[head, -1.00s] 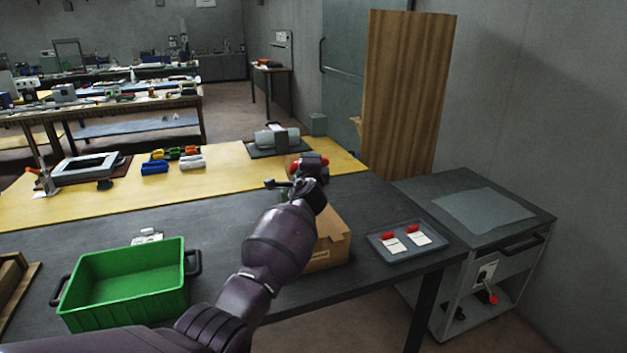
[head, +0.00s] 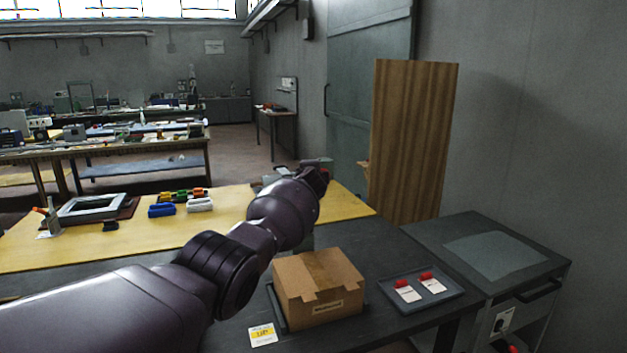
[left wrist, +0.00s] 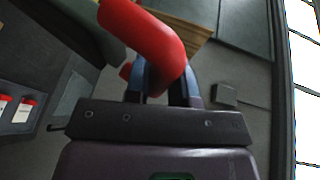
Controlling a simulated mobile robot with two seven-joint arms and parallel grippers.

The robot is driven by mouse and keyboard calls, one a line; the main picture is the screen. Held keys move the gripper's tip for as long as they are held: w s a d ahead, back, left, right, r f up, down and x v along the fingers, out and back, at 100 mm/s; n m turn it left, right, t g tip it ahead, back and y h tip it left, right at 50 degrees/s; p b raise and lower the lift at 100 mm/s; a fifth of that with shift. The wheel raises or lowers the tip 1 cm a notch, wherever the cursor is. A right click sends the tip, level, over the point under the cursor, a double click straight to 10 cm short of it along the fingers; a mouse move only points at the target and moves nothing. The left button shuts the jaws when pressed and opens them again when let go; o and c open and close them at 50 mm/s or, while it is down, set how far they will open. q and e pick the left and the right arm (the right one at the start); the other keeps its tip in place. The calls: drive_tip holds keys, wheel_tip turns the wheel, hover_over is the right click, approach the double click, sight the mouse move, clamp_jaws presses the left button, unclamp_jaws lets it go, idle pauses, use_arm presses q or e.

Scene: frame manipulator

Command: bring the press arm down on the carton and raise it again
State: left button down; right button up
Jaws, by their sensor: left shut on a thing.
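The brown cardboard carton (head: 300,275) stands upright on a dark base at the front of the table. My left arm reaches up past the carton's left side. My left gripper (left wrist: 162,85) is shut on the red handle (left wrist: 150,32) of the press arm in the left wrist view. In the head view my wrist mostly hides the gripper and handle, which are high above and behind the carton. A grey part of the press (head: 316,162) shows just beyond my wrist. Nothing visible touches the carton's top. My right gripper is not in view.
A grey tray (head: 447,296) with two red-topped tagged items lies right of the carton. A yellow label (head: 262,335) lies in front on the left. A wooden board (head: 412,140) stands behind the table. Coloured blocks and a grey frame (head: 92,207) lie on the yellow strip.

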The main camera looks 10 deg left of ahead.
use_arm(q)
drive_tip(key=shift+w+a+r, duration=0.15)
drive_tip(key=shift+w+r, duration=0.15)
drive_tip(key=shift+w, duration=0.05)
drive_tip(key=shift+a+r, duration=0.1)
drive_tip(key=shift+r, duration=0.15)
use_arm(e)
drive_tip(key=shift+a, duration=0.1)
use_arm(q)
drive_tip(key=shift+r, duration=0.2)
drive_tip(key=c, duration=1.2)
unclamp_jaws()
drive_tip(key=shift+w, duration=0.15)
drive_tip(key=shift+o, duration=1.1)
drive_tip(key=shift+w+f, duration=0.1)
drive_tip(key=shift+f, duration=0.05)
drive_tip(key=shift+a+f, duration=0.1)
drive_tip(key=shift+f, duration=0.05)
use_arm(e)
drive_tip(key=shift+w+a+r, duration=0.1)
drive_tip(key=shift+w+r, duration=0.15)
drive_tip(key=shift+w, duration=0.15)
use_arm(q)
drive_tip(key=shift+s+p, duration=0.2)
drive_tip(key=shift+p, duration=0.25)
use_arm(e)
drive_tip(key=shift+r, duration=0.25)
